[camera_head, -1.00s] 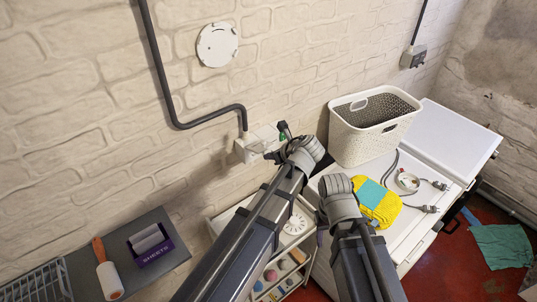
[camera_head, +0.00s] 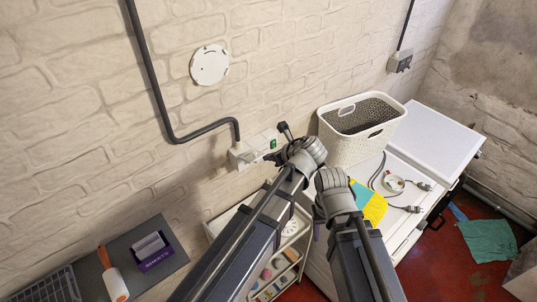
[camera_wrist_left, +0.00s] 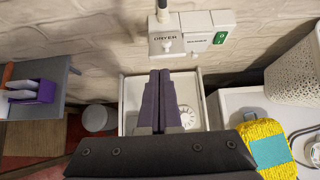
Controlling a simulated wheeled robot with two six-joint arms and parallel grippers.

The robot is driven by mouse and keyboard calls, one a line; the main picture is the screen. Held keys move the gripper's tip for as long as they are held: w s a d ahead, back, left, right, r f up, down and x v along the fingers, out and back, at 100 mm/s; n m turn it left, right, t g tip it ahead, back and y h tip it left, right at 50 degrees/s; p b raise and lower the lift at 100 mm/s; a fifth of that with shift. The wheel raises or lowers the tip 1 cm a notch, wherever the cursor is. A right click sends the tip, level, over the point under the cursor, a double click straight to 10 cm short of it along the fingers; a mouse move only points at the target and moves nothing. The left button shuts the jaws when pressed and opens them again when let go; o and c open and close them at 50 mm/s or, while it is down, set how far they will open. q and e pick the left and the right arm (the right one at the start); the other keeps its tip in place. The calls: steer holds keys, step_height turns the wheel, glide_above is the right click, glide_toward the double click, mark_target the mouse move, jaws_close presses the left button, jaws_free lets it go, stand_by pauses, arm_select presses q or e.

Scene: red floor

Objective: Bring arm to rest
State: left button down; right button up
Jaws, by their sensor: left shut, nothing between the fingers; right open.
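My left arm comes in from below in the head view. Its gripper (camera_head: 274,157) is in front of the wall near a white socket box, mostly hidden by the wrist. In the left wrist view the dark purple fingers (camera_wrist_left: 160,74) are together with nothing between them, over the white trolley and below the switch labelled DRYER. My right arm is bent beside it. Its gripper (camera_head: 317,230) is mostly hidden behind its wrist, with only a small purple part showing left of the forearm. I see no object held by it.
A yellow bundle with a blue patch (camera_head: 372,207) lies close to my right wrist. The white trolley (camera_head: 221,222) is below my arms. A grey shelf (camera_head: 185,255) holds a lint roller (camera_head: 115,285) and purple box.

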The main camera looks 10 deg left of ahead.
arm_select(q)
steer(key=shift+s+d+r, duration=0.1)
steer(key=shift+d+r, duration=0.05)
steer(key=shift+r, duration=0.15)
arm_select(e)
steer(key=shift+r, duration=0.3)
arm_select(q)
steer(key=shift+f, duration=0.1)
steer(key=s+a+f+n+g+h, duration=0.1)
steer(key=s+f+n+g+h, duration=0.25)
steer(key=s+n, duration=0.65)
steer(key=s+a+f+n+g+h, duration=0.2)
steer(key=s+f+n+h, duration=0.15)
steer(key=n, duration=1.15)
steer(key=s+d+f+m+b, duration=0.1)
steer(key=s+d+f+b, duration=0.1)
steer(key=f+b, duration=0.6)
steer(key=s+d+f+m+b, duration=0.1)
steer(key=d+f+b, duration=0.4)
steer(key=f+b, duration=0.2)
steer(key=s+d+f+m+b, duration=0.1)
steer(key=d+f+b, duration=0.3)
steer(key=f+b, duration=0.4)
steer(key=shift+s+d+f+y+b, duration=0.15)
steer(key=shift+s+f+y+b, duration=0.2)
steer(key=shift+s, duration=0.5)
arm_select(e)
step_height(320, 180, down, 24)
